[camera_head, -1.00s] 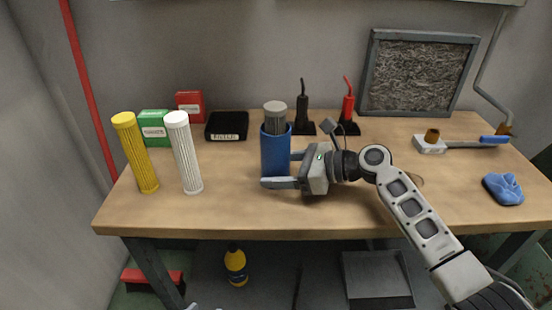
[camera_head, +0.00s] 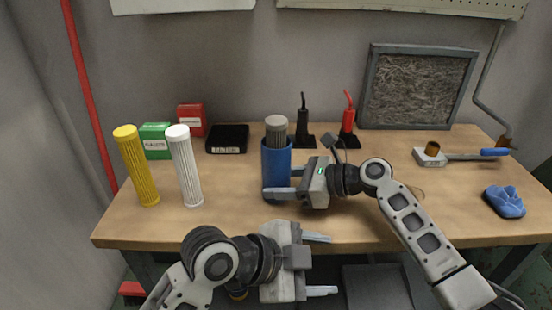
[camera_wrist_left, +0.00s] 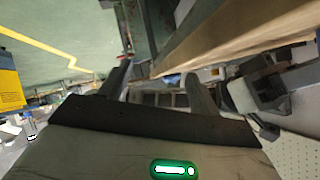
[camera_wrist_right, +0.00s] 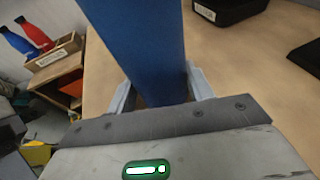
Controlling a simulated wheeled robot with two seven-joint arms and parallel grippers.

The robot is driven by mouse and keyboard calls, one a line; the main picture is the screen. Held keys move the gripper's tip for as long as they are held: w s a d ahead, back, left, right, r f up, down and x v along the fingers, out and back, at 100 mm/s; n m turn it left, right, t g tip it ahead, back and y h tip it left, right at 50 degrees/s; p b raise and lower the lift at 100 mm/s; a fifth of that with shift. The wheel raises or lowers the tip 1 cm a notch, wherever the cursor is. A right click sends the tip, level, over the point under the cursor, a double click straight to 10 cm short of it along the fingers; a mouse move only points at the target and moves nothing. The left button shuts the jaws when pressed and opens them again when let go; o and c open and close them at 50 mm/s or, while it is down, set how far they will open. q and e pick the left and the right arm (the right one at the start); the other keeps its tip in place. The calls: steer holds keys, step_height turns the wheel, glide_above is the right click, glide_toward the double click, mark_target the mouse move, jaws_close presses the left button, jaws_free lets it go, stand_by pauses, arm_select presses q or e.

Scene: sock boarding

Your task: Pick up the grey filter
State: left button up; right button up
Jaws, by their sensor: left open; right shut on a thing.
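The grey filter (camera_head: 277,128) stands upright in a blue cylinder (camera_head: 276,160) on the bench; only its upper end shows above the rim. My right gripper (camera_head: 280,183) is shut around the lower part of the blue cylinder. In the right wrist view the blue cylinder (camera_wrist_right: 145,40) stands between the fingers. My left gripper (camera_head: 322,265) is open and empty in front of the bench's front edge, nearer to me than the blue cylinder and lower in the picture. Its fingers stand apart in the left wrist view (camera_wrist_left: 160,88).
A yellow filter (camera_head: 137,170) and a white filter (camera_head: 186,170) stand on the left of the bench (camera_head: 235,218). Behind are green (camera_head: 156,141) and red (camera_head: 191,120) boxes and a black tray (camera_head: 227,139). A blue cloth (camera_head: 504,202) lies at the right.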

arm_select(q)
steer(key=w+d+r+m+g+y, duration=0.2)
steer(key=w+r+m, duration=0.2)
steer(key=m, duration=0.3)
steer(key=m+t+y, duration=0.2)
steer(key=m+y, duration=0.6)
steer(key=m, duration=0.4)
glide_toward(275, 121)
steer(key=x, duration=0.5)
steer(key=shift+w+a+f, duration=0.25)
steer(key=shift+t, duration=0.3)
steer(key=shift+s+d+x, duration=0.1)
steer(key=shift+d+x, duration=0.05)
steer(key=shift+x, duration=1.3)
steer(key=shift+s+d+x, duration=0.1)
steer(key=shift+d+x, duration=0.05)
steer(key=shift+x, duration=1.25)
steer(key=c, duration=1.3)
